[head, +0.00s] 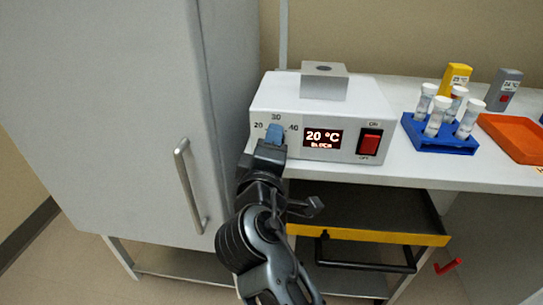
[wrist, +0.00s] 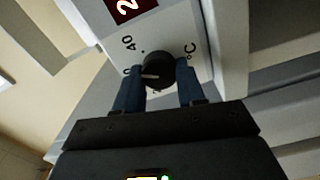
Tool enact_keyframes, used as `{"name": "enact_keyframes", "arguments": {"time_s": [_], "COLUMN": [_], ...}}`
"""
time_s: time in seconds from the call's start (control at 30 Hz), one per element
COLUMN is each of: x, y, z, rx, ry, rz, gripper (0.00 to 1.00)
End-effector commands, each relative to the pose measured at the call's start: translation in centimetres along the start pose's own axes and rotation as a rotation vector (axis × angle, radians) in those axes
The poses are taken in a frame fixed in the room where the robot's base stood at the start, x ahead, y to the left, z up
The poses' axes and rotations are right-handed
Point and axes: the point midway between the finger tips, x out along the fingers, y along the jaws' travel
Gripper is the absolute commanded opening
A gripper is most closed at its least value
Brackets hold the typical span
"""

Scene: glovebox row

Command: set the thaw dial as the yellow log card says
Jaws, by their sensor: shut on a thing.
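The thaw dial is a round black knob with a pale pointer line in the wrist view (wrist: 159,69). My gripper (wrist: 160,84) is shut on it, one blue finger on each side. In the head view my gripper (head: 274,134) covers the dial on the front of the white heater box (head: 340,102). Marks 20, 30 and 40 surround the dial there. The display (head: 323,138) reads 20 °C, with a smaller line I cannot read. A yellow upright piece (head: 456,76) with a white label stands on the bench at the back right; its writing is too small to read.
A red ON/OFF switch (head: 369,141) is right of the display. A metal block (head: 324,82) sits on the box. A blue rack (head: 440,136) with several tubes and an orange tray (head: 515,136) stand to the right. A tall grey cabinet (head: 120,110) is close on the left. A yellow-edged drawer (head: 370,234) is below.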

Motion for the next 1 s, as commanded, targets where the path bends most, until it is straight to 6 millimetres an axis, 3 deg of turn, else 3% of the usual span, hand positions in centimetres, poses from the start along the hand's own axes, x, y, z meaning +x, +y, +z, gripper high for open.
{"name": "enact_keyframes", "arguments": {"time_s": [0.5,1.0], "x": [0.01,0.03], "y": [-0.25,-0.05], "z": [0.19,0.24], "rx": [0.431,0.587], "ry": [-0.003,-0.005], "rz": [-0.001,-0.003], "gripper": [0.09,0.09]}}
